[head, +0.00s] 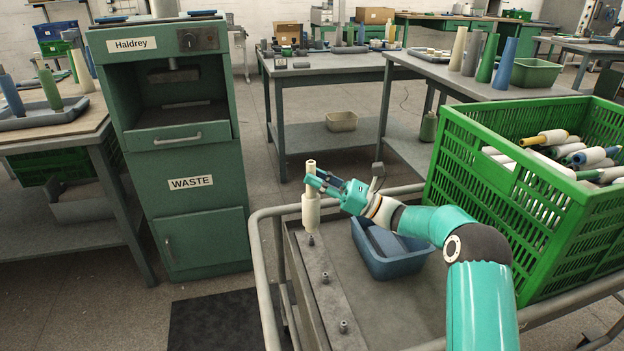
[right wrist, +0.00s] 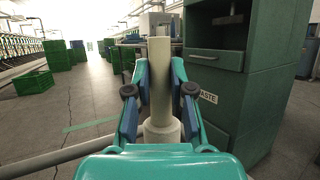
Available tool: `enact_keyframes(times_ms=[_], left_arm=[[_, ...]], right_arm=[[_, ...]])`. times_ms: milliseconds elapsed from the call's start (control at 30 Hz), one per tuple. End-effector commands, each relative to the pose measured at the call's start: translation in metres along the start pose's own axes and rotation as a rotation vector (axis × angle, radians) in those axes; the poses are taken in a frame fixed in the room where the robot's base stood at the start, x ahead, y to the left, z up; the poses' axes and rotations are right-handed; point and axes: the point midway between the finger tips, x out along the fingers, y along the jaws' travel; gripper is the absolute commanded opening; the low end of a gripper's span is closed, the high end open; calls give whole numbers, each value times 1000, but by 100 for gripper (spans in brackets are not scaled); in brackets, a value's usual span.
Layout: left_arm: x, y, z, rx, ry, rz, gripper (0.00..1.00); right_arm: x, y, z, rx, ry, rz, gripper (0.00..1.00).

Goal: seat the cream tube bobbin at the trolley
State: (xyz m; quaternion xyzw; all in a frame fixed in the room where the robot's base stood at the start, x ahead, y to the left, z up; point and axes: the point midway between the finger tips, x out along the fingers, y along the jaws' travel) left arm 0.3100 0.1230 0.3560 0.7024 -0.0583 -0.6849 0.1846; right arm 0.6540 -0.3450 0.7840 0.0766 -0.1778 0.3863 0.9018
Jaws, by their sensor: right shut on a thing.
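The cream tube bobbin (head: 311,213) is upright over the far end of the trolley's peg strip (head: 318,261). My right gripper (head: 320,182) is shut on its narrow upper part. In the right wrist view the bobbin (right wrist: 160,70) stands between both fingers, with its wider body lower down. The bobbin's lower end is just above or at the far peg (head: 310,241); I cannot tell whether they touch. A middle peg (head: 325,278) and a near peg (head: 343,327) stand bare on the strip. My left gripper is not in view.
A blue bin (head: 385,265) sits on the trolley, right of the strip. A green crate (head: 520,200) full of bobbins stands at the trolley's right. The trolley's rail (head: 259,270) runs along its left side. The green waste cabinet (head: 185,150) stands behind left.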

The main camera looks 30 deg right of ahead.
Motion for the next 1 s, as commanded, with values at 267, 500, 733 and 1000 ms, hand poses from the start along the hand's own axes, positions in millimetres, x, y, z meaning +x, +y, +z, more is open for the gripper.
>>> enact_keyframes(times_ms=[267, 500, 733, 1000], left_arm=[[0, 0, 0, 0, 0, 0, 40], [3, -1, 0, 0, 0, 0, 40], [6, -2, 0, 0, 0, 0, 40], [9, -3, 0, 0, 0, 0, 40]], right_arm=[[0, 0, 0, -1, -1, 0, 0], [-2, 0, -4, 0, 0, 0, 0], [-4, 0, -10, 0, 0, 0, 0], [-7, 0, -16, -1, 0, -1, 0]])
